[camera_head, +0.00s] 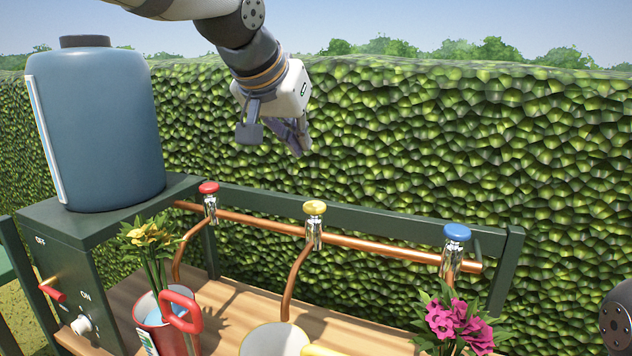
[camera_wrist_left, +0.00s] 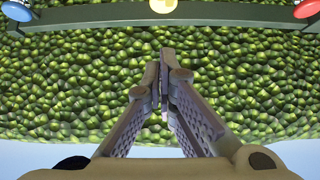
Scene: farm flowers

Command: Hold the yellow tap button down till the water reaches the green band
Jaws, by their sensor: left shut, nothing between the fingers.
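The yellow tap button (camera_head: 315,208) tops a chrome tap on the copper pipe; it also shows at the top edge of the left wrist view (camera_wrist_left: 163,5). My left gripper (camera_head: 299,150) is shut and empty, in the air above the yellow button and apart from it. Its closed fingers show in the left wrist view (camera_wrist_left: 161,62). Below the yellow tap's spout stands a pale vessel with a yellow handle (camera_head: 275,341), cut off by the bottom edge. The water level and the green band are not visible. My right gripper is out of view.
A red button (camera_head: 208,187) and a blue button (camera_head: 457,232) flank the yellow one. A blue tank (camera_head: 97,130) stands left on a green stand. A red can (camera_head: 155,337) with yellow flowers and pink flowers (camera_head: 460,322) are below. A hedge stands behind.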

